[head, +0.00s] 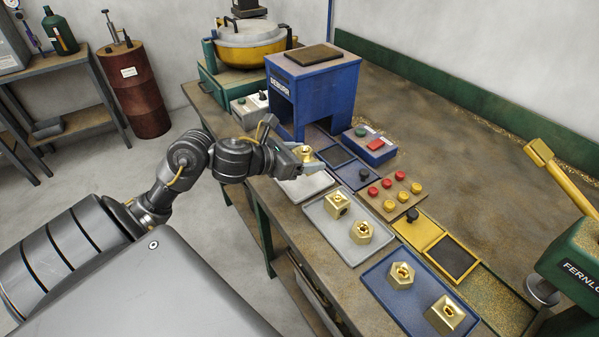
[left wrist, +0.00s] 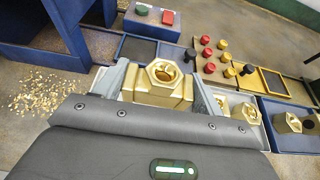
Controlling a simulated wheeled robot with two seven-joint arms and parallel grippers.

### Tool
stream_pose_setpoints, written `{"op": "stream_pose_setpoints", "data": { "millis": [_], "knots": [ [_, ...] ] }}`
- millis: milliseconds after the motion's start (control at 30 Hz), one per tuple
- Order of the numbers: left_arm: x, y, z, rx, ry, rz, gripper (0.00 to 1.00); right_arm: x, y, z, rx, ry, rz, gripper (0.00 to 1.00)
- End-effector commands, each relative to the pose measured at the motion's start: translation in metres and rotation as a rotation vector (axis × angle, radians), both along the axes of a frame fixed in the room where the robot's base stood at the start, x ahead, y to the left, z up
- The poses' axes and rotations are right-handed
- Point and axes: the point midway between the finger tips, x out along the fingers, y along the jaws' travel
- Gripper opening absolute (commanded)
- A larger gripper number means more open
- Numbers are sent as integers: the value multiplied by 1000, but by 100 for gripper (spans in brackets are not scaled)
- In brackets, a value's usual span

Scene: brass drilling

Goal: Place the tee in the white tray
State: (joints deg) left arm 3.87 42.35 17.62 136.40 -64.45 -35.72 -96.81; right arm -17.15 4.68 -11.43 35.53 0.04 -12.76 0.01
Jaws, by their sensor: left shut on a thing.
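The brass tee (head: 304,153) is held between the fingers of my left gripper (head: 310,163), which is shut on it. In the left wrist view the tee (left wrist: 160,85) sits between both fingers with its hexagonal opening facing up. The white tray (head: 306,187) lies on the bench just below and in front of the gripper. The gripper and tee are over its far part, hiding some of it. I cannot tell whether the tee touches the tray. My right gripper is not in view.
A grey tray (head: 317,211) with two brass fittings and a blue tray (head: 414,314) with two more lie to the right. A blue press-like stand (head: 322,90), a button box (head: 369,148) and a board of red and yellow knobs (head: 377,203) stand close behind. A green machine (head: 578,262) is at right.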

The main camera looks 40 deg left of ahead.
Motion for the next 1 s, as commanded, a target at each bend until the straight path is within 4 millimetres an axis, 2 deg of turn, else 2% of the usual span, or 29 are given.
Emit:
{"op": "stream_pose_setpoints", "data": {
  "millis": [133, 400, 533, 800, 1000],
  "knots": [
    [10, 15, -21, -9, -3, 4, 27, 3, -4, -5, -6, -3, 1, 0],
    [16, 25, -31, -2, -7, 1, 27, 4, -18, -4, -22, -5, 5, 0],
    [18, 28, -37, -5, -6, 2, 27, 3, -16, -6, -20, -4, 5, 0],
    [19, 28, -65, -5, -7, 2, 27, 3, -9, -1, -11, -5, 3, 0],
    [19, 29, -68, 0, -7, 1, 27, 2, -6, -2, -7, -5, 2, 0]
  ]
}}
